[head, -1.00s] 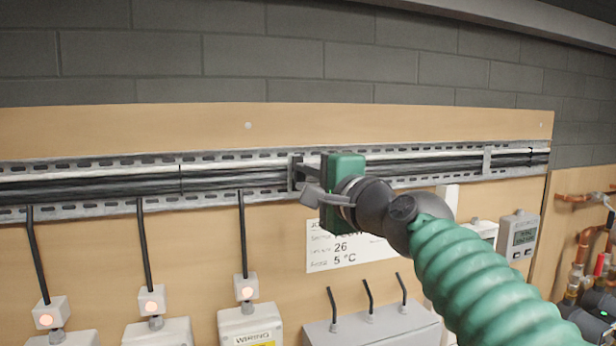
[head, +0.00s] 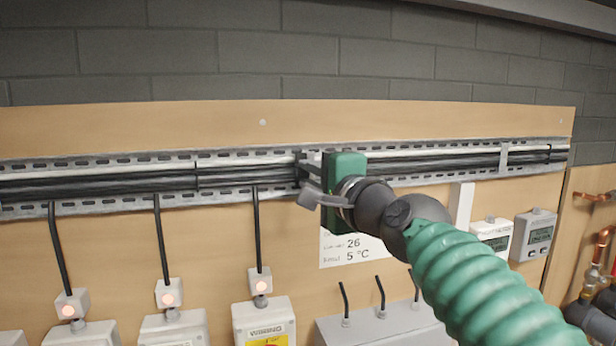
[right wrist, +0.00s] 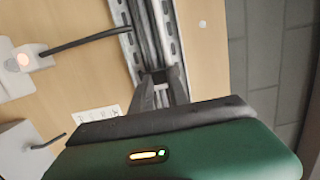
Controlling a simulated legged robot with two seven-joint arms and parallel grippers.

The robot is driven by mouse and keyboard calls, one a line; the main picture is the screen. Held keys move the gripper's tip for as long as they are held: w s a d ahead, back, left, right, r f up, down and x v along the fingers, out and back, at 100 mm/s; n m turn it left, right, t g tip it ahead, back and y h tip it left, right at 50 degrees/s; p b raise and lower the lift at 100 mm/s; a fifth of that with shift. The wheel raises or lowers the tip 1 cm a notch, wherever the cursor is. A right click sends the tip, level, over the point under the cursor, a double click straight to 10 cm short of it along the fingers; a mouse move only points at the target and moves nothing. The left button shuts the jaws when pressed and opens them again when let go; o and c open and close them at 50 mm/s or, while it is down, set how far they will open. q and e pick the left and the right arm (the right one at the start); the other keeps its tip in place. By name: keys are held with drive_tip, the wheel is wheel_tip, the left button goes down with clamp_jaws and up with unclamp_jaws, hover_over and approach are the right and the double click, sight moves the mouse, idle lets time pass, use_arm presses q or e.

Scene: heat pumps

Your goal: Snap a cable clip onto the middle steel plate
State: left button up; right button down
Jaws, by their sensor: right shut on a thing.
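A slotted metal tray (head: 120,206) with black cables runs along the wooden board. My right gripper (head: 309,176), on a green ribbed arm, is at the tray near the picture's middle. It is shut on a small dark piece, which seems to be the cable clip (right wrist: 156,76), held at the tray in the right wrist view. A steel plate crosses the tray there, mostly hidden behind the fingers and the clip; I cannot tell whether the clip is seated on it. Another steel plate (head: 504,156) crosses the tray further right. My left gripper is not in view.
Thin black cables hang from the tray to small lit boxes (head: 169,293) at lower left. A white label (head: 350,250) is behind my right arm. Grey controllers (head: 536,235) and copper pipes (head: 601,245) are at right. The board above the tray is clear.

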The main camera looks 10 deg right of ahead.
drive_tip(key=shift+d, duration=0.25)
drive_tip(key=shift+w+f+b, duration=0.15)
drive_tip(key=shift+w+b, duration=0.1)
drive_tip(key=shift+b, duration=0.3)
drive_tip(key=shift+d, duration=0.1)
drive_tip(key=shift+d, duration=0.3)
drive_tip(key=shift+w+a, duration=0.15)
drive_tip(key=shift+w, duration=0.1)
drive_tip(key=shift+r, duration=0.25)
idle(0.4)
drive_tip(key=shift+s, duration=0.1)
